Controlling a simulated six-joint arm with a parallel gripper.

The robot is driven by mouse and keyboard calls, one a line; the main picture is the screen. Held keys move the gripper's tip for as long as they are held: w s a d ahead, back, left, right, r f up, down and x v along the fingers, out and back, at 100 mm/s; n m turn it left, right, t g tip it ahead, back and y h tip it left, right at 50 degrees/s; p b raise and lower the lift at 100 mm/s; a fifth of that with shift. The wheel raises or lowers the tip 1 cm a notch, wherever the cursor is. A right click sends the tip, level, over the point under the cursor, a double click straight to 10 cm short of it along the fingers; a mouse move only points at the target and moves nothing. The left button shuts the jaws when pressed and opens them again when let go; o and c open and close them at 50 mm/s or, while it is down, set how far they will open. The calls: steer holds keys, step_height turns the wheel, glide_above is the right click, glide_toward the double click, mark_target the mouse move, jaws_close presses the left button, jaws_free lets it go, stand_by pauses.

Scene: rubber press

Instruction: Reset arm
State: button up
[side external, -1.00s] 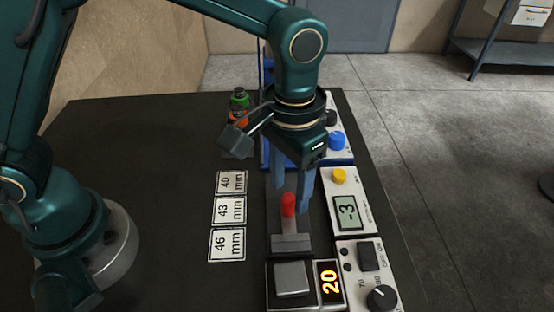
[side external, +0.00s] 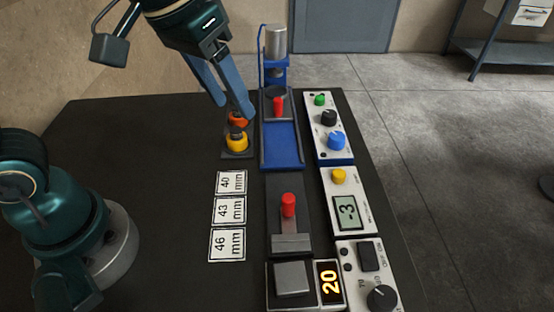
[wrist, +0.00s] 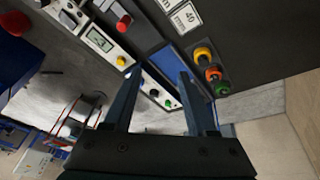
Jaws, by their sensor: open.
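My gripper (side external: 236,111) is raised over the back left of the black table, tilted, its two blue-grey fingers apart with nothing between them. In the wrist view the gripper (wrist: 160,76) also shows apart and empty. A red-handled slider (side external: 288,205) stands in the grey fixture near the table's middle, clear of the gripper. The blue press (side external: 282,145) at the back has a second red handle (side external: 277,106) and a silver cylinder (side external: 276,41) above. A yellow-topped piece (side external: 237,141) and an orange one (side external: 238,119) sit left of the press; the fingers partly hide this row.
A green-topped piece (wrist: 222,90) shows in the wrist view. Labels (side external: 230,210) reading 40, 43 and 46 mm lie left of the fixture. Control boxes (side external: 345,208), one reading -3, line the right edge. A display (side external: 329,283) reads 20.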

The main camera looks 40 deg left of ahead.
steer(key=s+a+f+t, duration=0.1)
steer(key=s+a+f, duration=0.2)
steer(key=s+a, duration=0.2)
steer(key=s, duration=0.3)
steer(key=shift+s+a+t+y, duration=0.3)
steer(key=shift+t+y, duration=0.1)
stand_by(0.4)
stand_by(0.5)
